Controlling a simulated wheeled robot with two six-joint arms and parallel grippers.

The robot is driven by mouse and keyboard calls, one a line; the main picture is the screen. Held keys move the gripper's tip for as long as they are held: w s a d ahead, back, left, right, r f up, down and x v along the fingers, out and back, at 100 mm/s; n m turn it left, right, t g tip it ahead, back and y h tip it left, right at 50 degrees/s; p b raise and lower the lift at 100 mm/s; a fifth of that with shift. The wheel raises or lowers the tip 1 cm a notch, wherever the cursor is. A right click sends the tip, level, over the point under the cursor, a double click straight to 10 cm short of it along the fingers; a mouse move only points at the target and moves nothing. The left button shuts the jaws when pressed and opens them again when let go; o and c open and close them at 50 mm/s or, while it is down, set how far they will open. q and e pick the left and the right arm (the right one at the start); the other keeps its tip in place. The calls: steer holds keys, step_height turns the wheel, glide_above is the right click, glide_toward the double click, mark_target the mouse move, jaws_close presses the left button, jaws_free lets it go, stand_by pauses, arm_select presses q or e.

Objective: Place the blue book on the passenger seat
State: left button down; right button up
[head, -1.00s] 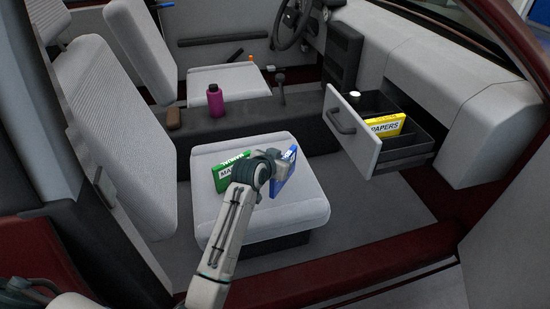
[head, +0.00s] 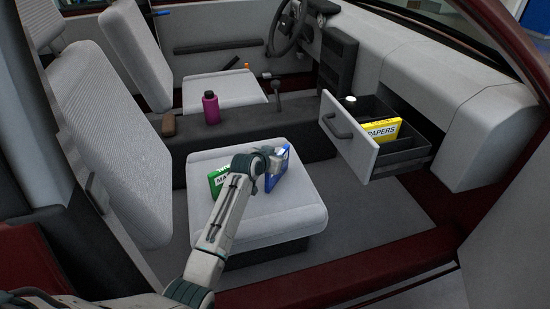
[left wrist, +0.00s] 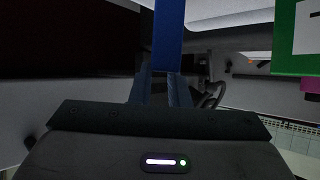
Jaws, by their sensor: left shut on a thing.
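The blue book (head: 277,170) is upright over the light grey passenger seat (head: 285,215). My left gripper (head: 268,160) is shut on it from above and partly hides it. In the left wrist view the blue book (left wrist: 169,35) stands between the fingers (left wrist: 167,85). I cannot tell whether its lower edge touches the seat cushion. A green book (head: 218,180) stands on the same seat, just left of the blue book and partly behind my arm. The green book also shows in the left wrist view (left wrist: 296,40). My right gripper is not in view.
An open glovebox drawer (head: 349,150) juts out at right, holding a yellow papers box (head: 381,130) and a white-capped item (head: 349,99). A magenta bottle (head: 211,108) and a brown item (head: 168,125) stand on the centre console. The seat's front part is clear.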

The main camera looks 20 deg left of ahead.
arm_select(q)
steer(key=c, duration=1.8)
jaws_free()
steer(key=shift+f, duration=0.15)
steer(key=o, duration=0.4)
steer(key=shift+c, duration=0.2)
steer(key=shift+o, duration=0.3)
